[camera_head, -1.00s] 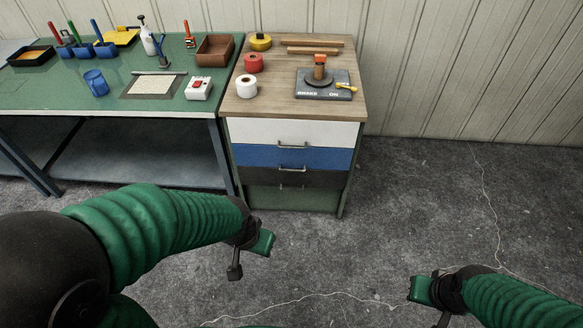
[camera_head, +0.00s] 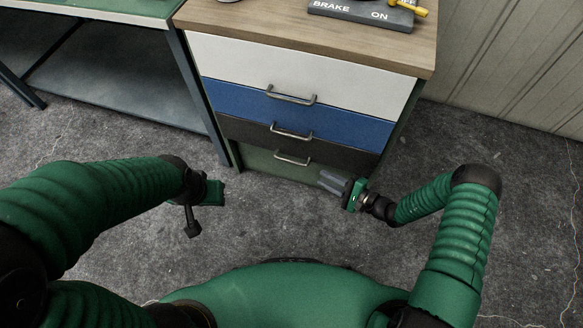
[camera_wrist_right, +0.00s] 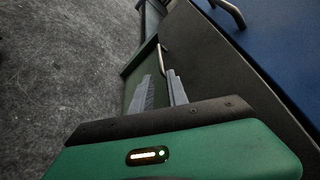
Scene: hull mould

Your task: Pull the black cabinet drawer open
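The cabinet has a white drawer, a blue drawer (camera_head: 235,103) and a black drawer (camera_head: 345,157), which looks closed. The black drawer's metal handle (camera_head: 293,160) is the lowest of three. My right gripper (camera_head: 328,181) is right of and in front of this handle, its grey fingers pointing toward the cabinet. In the right wrist view, the fingers (camera_wrist_right: 160,76) are apart with nothing between them, and the handle (camera_wrist_right: 165,60) lies just beyond the tips. My left gripper (camera_head: 212,193) is left of the cabinet front; its fingers cannot be made out.
A green panel (camera_head: 260,163) lies under the black drawer. The blue drawer's handle (camera_head: 291,132) is just above the black one's. A green workbench (camera_head: 110,8) with dark legs stands at left. The floor (camera_head: 440,130) right of the cabinet is clear.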

